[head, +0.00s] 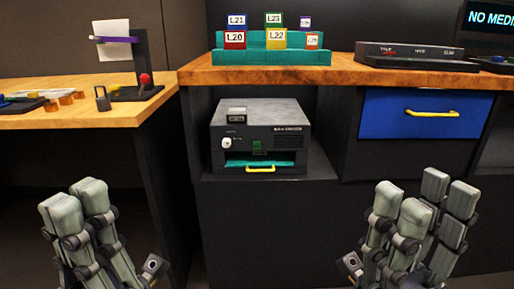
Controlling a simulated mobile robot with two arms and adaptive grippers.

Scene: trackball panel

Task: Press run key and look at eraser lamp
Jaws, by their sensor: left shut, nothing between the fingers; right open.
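A dark grey box-shaped unit (260,135), which looks like the eraser, sits on a low shelf under the bench. Its front has a white knob (227,143), a small green key or lamp (257,146), and a teal drawer (260,163) with a yellow handle. I cannot read its small labels or tell whether any lamp is lit. My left gripper (75,205) is shut and empty at the lower left, apart from the unit. My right gripper (415,205) is open and empty at the lower right, also apart from it.
A teal rack (272,57) with labelled cards stands on the wooden bench (345,72). Right of it are a dark panel (410,54) and a blue drawer (424,113). A left table (60,119) holds a stand and small parts. Space before the unit looks clear.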

